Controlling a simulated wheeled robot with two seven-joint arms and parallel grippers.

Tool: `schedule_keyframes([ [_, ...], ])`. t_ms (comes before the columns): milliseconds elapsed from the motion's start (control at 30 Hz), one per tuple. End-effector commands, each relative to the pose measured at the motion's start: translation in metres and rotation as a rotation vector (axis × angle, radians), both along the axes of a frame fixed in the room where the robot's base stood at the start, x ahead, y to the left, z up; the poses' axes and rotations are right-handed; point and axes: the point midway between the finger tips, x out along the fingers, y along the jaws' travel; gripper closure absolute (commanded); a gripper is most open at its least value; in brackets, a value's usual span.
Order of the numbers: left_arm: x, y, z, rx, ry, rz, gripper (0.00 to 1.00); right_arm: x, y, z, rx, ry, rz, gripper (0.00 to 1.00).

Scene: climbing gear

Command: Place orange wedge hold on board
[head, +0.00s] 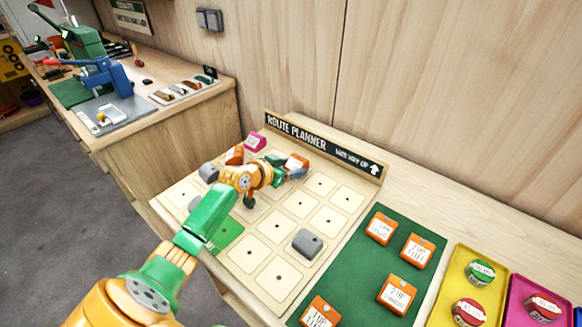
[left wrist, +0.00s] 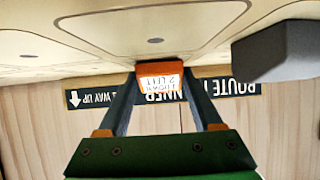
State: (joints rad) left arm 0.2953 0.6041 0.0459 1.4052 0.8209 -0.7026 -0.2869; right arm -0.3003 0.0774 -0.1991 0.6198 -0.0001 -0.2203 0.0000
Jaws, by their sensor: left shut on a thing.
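My left gripper (head: 293,172) is over the far part of the route planner board (head: 245,258), shut on an orange wedge hold (head: 298,160) with a white label. In the left wrist view, which is upside down, the hold (left wrist: 160,69) sits between both fingers (left wrist: 160,92), close to the board face. I cannot tell whether it touches the board. Another orange hold (head: 235,155) and a magenta hold (head: 255,141) are at the board's far left. Several more orange holds (head: 381,228) lie on the green mat (head: 375,265). My right gripper is not in view.
A grey hold (head: 307,243) sits on the board's near right, and another (head: 208,172) at its left. A titled header strip (head: 325,146) stands along the far edge. A yellow tray (head: 443,290) and a magenta tray (head: 518,284) are at right. Several middle cells are bare.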

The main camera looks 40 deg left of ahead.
Motion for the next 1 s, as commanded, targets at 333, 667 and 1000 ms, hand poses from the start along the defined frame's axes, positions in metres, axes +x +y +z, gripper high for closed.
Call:
schedule_keyframes([
  [333, 0.0, 0.0, -0.003, -0.001, 0.001, 0.0, 0.25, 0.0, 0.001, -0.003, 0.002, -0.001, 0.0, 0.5],
  [667, 0.0, 0.0, -0.003, -0.001, 0.001, 0.0, 0.03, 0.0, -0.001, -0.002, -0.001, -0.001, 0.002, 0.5],
  [1000, -0.042, 0.003, 0.023, 0.002, 0.004, -0.001, 0.03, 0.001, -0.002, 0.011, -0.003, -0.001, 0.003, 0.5],
])
